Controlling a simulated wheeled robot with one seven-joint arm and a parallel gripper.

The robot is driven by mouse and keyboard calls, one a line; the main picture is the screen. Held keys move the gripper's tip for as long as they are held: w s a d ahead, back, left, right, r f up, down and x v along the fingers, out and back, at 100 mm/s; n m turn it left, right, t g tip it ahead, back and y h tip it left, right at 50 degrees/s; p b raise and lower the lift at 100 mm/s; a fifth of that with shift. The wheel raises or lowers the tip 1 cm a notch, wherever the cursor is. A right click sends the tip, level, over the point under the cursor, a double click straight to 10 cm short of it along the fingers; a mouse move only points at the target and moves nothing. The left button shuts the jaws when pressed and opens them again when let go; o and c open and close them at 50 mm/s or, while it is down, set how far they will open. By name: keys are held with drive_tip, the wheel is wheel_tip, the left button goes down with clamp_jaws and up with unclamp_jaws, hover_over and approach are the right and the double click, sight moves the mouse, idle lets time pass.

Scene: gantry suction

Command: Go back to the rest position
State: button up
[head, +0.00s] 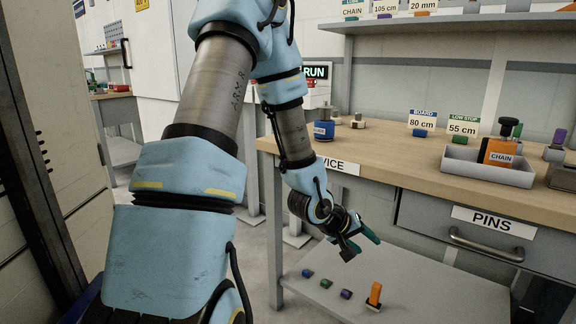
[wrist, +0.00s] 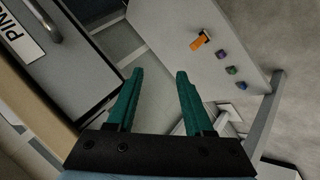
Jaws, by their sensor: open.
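My gripper (head: 358,243) hangs at the end of my blue arm, in front of the workbench (head: 400,165) and a little below its top edge. In the wrist view my gripper (wrist: 157,75) shows two green fingers, spread wide apart with nothing between them. The fingers touch nothing that I can see. The lower shelf (head: 430,295) lies below my gripper, with an orange piece (head: 374,295) standing on it. That orange piece also shows in the wrist view (wrist: 200,41), beyond the fingers.
Several small coloured blocks (head: 326,284) lie on the lower shelf. A drawer marked PINS (head: 465,235) is at the right. A dark cabinet edge (head: 40,190) stands at the left.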

drive_tip(key=s+a+r+g+y, duration=0.1)
drive_tip(key=a+r+y, duration=0.25)
drive_tip(key=a, duration=0.75)
drive_tip(key=s+a+r+y, duration=0.2)
drive_tip(key=a+y, duration=0.2)
drive_tip(key=a, duration=0.8)
drive_tip(key=s+a+r+g+p, duration=0.1)
drive_tip(key=s+a+r+g, duration=0.15)
drive_tip(key=s+r, duration=0.2)
wheel_tip(320, 180, up, 13)
drive_tip(key=p, duration=1.4)
drive_tip(key=shift+a+r+m+t, duration=0.2)
drive_tip(key=shift+a+m+t, duration=0.1)
drive_tip(key=shift+a+t, duration=0.1)
drive_tip(key=shift+y, duration=0.25)
